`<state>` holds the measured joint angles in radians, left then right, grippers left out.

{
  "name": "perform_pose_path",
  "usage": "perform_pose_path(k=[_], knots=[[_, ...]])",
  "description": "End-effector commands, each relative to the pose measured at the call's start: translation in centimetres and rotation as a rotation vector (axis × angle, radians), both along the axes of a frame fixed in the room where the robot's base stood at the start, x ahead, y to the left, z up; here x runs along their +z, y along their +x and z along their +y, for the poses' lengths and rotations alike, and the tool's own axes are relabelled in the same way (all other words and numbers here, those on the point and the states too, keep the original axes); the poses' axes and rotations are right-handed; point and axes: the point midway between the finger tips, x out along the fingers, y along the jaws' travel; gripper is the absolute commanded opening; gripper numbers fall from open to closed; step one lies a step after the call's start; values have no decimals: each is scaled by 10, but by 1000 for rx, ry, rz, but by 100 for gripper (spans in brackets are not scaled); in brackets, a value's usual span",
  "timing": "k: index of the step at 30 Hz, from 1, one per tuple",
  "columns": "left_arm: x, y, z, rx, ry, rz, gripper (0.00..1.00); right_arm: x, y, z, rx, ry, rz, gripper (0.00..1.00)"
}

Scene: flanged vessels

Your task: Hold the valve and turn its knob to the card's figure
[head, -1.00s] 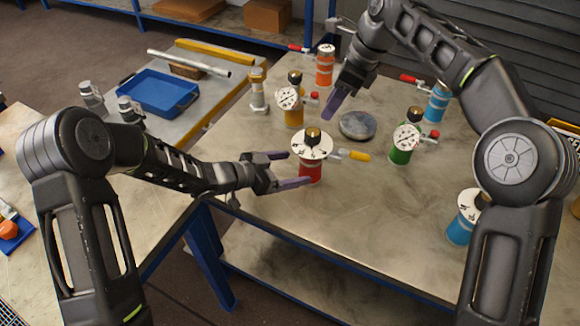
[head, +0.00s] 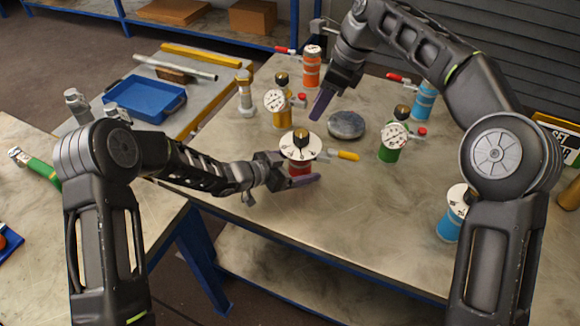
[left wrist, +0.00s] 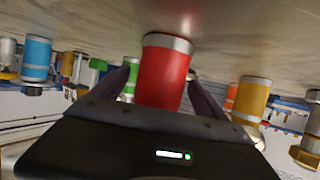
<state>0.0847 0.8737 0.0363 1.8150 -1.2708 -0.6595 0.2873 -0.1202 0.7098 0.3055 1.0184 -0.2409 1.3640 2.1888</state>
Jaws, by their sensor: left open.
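The red valve (head: 299,169) stands upright on the metal table, with a white dial plate (head: 288,151) and a dark, gold-topped knob (head: 300,139) on top. A yellow-handled lever (head: 346,155) sticks out to its right. My left gripper (head: 302,173) is open, low at the valve, with one finger in front and the other mostly hidden. In the left wrist view the red body (left wrist: 164,75) stands between the two fingers, with contact unclear. My right gripper (head: 322,103) hangs beyond the valve; its jaw gap is unclear. A yellow-edged card (head: 560,140) reading "SET" is partly hidden at right; its figure is unreadable.
Nearby stand a yellow-orange valve (head: 281,118), a green valve (head: 390,152), an orange vessel (head: 312,68) and blue vessels (head: 424,102). A round grey disc (head: 346,125) lies behind the red valve. The table's front middle is clear.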

Motion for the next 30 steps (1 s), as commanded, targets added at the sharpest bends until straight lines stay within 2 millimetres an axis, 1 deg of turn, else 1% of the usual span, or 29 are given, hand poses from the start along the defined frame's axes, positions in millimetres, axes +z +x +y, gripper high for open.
perform_pose_path(k=[3,11,30], knots=[[-3,3,-4,0,1,1,84,0,0,0,0,0,0,36],[-3,4,-5,1,1,0,84,0,0,0,0,0,0,36],[-3,3,-5,0,1,1,32,0,0,0,0,0,0,36]])
